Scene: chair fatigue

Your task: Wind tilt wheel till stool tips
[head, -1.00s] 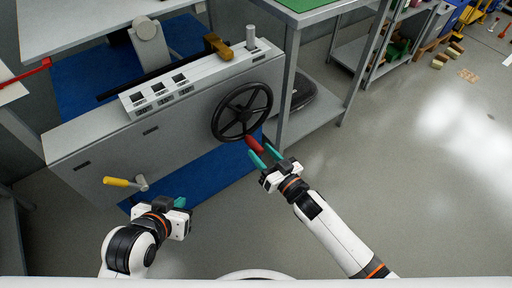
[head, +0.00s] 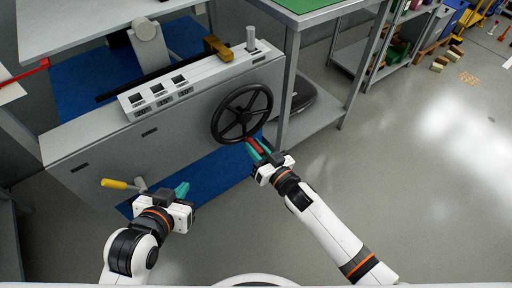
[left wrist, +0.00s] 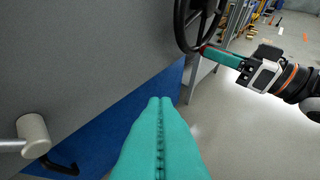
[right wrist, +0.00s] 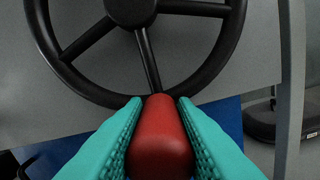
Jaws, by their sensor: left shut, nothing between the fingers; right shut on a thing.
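The black spoked tilt wheel (head: 242,113) is on the front of the grey machine (head: 110,140). Its red handle (right wrist: 160,140) stands out from the bottom of the rim. My right gripper (head: 258,151) is shut on the red handle, its teal fingers on both sides of it. The left wrist view also shows the wheel (left wrist: 190,25) and my right gripper (left wrist: 225,58) at its handle. My left gripper (head: 183,190) is shut and empty, low in front of the machine, right of a yellow-handled crank (head: 115,184). I cannot make out the stool.
A row of dark square windows (head: 160,90) and a brown block (head: 217,47) are on the machine's top. A green-topped bench (head: 310,12) stands close right of the wheel.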

